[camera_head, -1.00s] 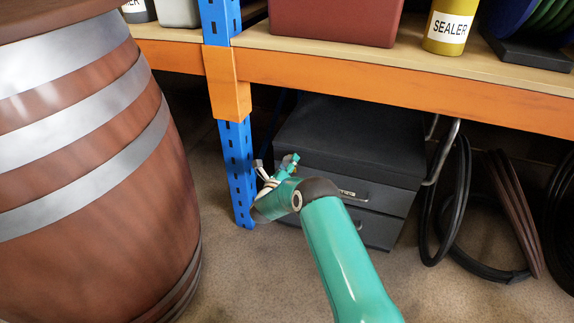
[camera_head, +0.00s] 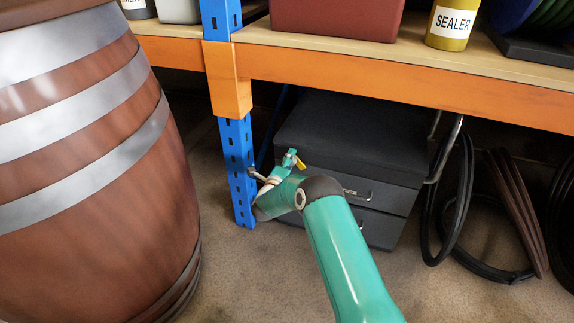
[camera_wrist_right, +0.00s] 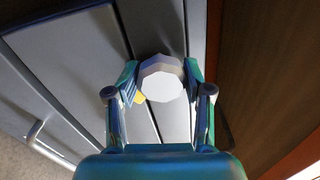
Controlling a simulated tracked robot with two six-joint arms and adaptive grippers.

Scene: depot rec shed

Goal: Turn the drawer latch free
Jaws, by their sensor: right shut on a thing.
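The dark grey drawer cabinet (camera_head: 325,135) stands on the floor under the shelf, with handles on its upper and lower drawers. In the right wrist view the drawer latch (camera_wrist_right: 161,80) shows as a pale faceted knob against the grey drawer front. My right gripper (camera_head: 286,168) is at the left end of the upper drawer, its fingers shut on the knob from both sides. A small yellow piece (camera_head: 300,163) shows beside the fingers. In the head view my own gripper and wrist hide the knob. My left gripper is out of view.
A blue upright post (camera_head: 236,165) stands close to the left of my gripper. The orange shelf beam (camera_head: 400,90) runs above the cabinet. A large barrel (camera_head: 90,170) fills the left side. Black hoses (camera_head: 450,200) hang at the right.

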